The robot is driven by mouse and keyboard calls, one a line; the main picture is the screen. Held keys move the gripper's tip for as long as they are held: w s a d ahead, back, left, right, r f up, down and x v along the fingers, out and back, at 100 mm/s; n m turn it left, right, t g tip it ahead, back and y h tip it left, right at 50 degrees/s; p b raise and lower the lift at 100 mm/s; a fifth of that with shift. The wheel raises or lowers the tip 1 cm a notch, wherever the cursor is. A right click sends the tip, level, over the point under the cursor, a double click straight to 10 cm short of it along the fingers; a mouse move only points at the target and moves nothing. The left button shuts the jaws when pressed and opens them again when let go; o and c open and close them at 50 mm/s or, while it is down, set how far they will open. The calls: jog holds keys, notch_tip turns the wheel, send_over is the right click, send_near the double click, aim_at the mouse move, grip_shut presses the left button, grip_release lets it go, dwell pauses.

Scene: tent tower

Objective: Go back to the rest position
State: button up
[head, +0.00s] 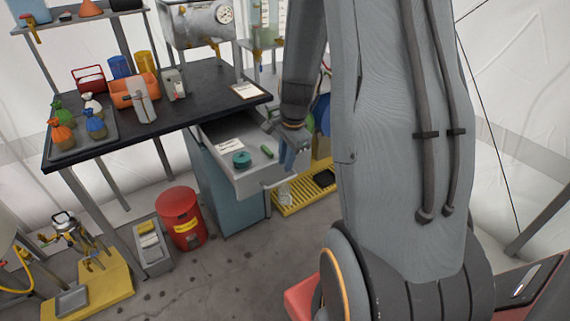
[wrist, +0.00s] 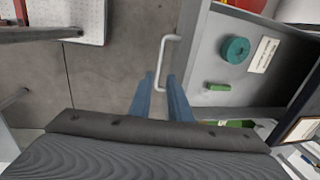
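My gripper (head: 289,158) hangs beside the front of an open drawer (head: 268,181) under the dark bench. In the wrist view its two blue fingers (wrist: 160,78) are apart. The pale drawer handle (wrist: 164,62) shows just past and between the fingertips; I cannot tell whether they touch it. The drawer holds a teal roll (head: 241,159), a green piece (head: 267,152) and a white label (head: 230,145). The roll (wrist: 235,50) and green piece (wrist: 218,87) also show in the wrist view. Nothing is visibly held.
The black-topped bench (head: 190,103) carries a tray of tied bags (head: 96,127), an orange bin (head: 133,92) and a clipboard (head: 247,90). A red drum (head: 181,219) stands on the floor left of the drawer cabinet.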

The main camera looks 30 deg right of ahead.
dwell(0.4)
jog(key=s+a+r+n, duration=0.4)
jog(key=s+a+n, duration=0.2)
jog(key=a+n, duration=0.2)
jog(key=s+a+r+n, duration=0.5)
jog(key=s+a+n, duration=0.2)
jog(key=a+n, duration=0.1)
jog(key=shift+a+r+n+g, duration=0.2)
jog(key=shift+r+n+g, duration=0.15)
jog(key=shift+n, duration=0.35)
